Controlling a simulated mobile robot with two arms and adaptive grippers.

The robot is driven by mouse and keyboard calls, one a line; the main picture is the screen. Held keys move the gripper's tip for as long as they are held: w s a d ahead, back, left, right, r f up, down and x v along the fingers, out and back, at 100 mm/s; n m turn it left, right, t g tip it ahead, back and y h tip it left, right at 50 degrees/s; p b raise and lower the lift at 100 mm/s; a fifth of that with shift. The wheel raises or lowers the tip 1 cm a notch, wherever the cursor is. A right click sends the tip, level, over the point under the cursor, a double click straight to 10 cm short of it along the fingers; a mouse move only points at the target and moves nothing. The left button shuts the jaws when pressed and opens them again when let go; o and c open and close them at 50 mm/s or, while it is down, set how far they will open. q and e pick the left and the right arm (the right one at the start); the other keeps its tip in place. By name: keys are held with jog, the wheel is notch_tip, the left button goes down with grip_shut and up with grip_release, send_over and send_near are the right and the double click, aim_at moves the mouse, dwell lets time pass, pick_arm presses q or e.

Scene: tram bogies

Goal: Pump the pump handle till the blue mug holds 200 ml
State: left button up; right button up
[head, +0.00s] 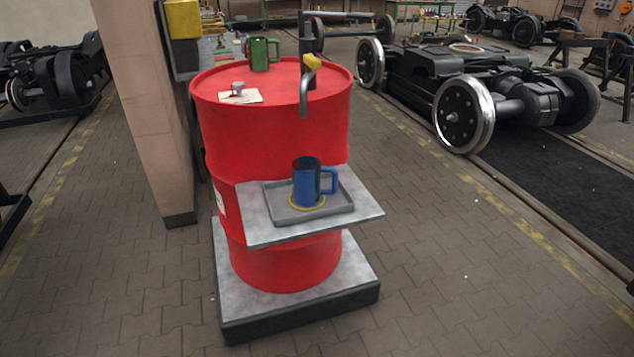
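The blue mug (305,184) stands upright in a grey tray (278,216) on a shelf at the front of the red drum (275,135). A yellow ring shows under the mug, and its handle points right. The pump (306,40) rises from the drum top, with its grey spout (304,98) curving down above the mug. The pump handle (336,16) is a dark bar reaching right from the pump's top. A yellow piece (311,62) sits on the spout. The liquid level in the mug cannot be seen. Neither gripper is in view.
A green mug (262,54) and a white card (240,96) with a small metal knob lie on the drum top. A pillar (145,100) stands close left. A bogie (470,85) stands behind right. The paved floor in front is clear.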

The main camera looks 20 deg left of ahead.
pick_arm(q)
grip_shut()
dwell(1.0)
